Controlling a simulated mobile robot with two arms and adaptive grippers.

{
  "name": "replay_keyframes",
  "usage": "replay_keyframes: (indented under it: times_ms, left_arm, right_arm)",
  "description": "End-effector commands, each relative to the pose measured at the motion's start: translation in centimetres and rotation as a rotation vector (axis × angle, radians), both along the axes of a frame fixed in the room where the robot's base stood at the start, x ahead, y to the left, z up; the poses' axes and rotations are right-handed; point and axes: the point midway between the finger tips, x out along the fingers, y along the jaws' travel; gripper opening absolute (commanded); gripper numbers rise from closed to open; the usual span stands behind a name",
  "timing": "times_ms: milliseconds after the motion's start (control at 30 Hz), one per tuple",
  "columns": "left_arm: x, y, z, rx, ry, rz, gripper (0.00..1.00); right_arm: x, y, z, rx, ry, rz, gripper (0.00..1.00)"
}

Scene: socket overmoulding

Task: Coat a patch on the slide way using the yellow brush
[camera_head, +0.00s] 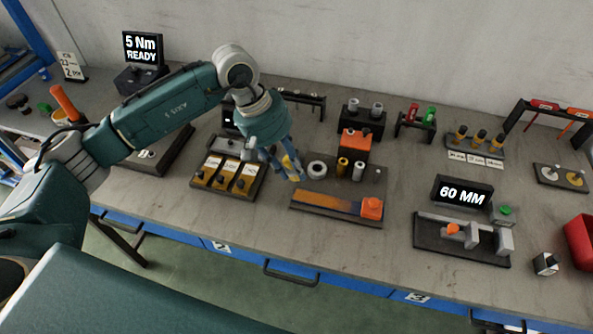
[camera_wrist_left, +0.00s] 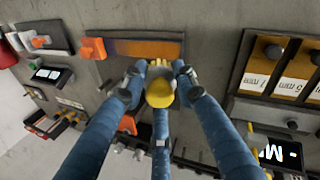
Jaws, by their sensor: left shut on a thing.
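My left gripper (camera_head: 287,163) is shut on the yellow brush (camera_wrist_left: 160,92), whose body shows between the blue fingers in the left wrist view. In the head view only a bit of yellow shows between the fingers. The slide way (camera_head: 325,204) is a long bar, orange at the left and bluish toward the right, with an orange block (camera_head: 372,207) at its right end. The gripper is above and behind the bar's left part. In the left wrist view the brush tip is close to the edge of the slide way (camera_wrist_left: 145,48); I cannot tell whether it touches.
A white ring (camera_head: 317,170), small cylinders and an orange box (camera_head: 355,143) stand behind the slide way. A tray with yellow labelled compartments (camera_head: 208,172) is left of it. The 60 MM gauge stand (camera_head: 462,240) is at right. Bare bench lies between stand and slide way.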

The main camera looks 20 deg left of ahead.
Motion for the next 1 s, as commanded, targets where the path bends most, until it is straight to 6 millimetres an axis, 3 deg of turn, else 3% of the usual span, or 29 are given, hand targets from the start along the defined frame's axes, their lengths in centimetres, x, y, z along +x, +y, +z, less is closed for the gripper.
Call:
replay_keyframes:
  times_ms: [200, 433, 667, 1000]
  left_arm:
    - [0.8, -4.5, 3.0, -0.012, 0.030, -0.014, 0.02]
    - [1.0, -9.0, 4.4, -0.013, 0.063, -0.025, 0.02]
    - [1.0, -10.4, 3.9, -0.011, 0.072, -0.027, 0.02]
    - [0.9, -10.3, 0.6, -0.011, 0.074, -0.026, 0.02]
  right_arm:
    - [0.0, -0.1, 5.1, -0.001, 0.000, 0.001, 0.40]
    - [0.0, -0.1, 8.7, -0.001, 0.000, 0.001, 0.40]
    - [0.0, -0.1, 9.1, -0.001, 0.000, 0.001, 0.40]
    - [0.0, 0.0, 8.1, 0.000, 0.000, 0.001, 0.40]
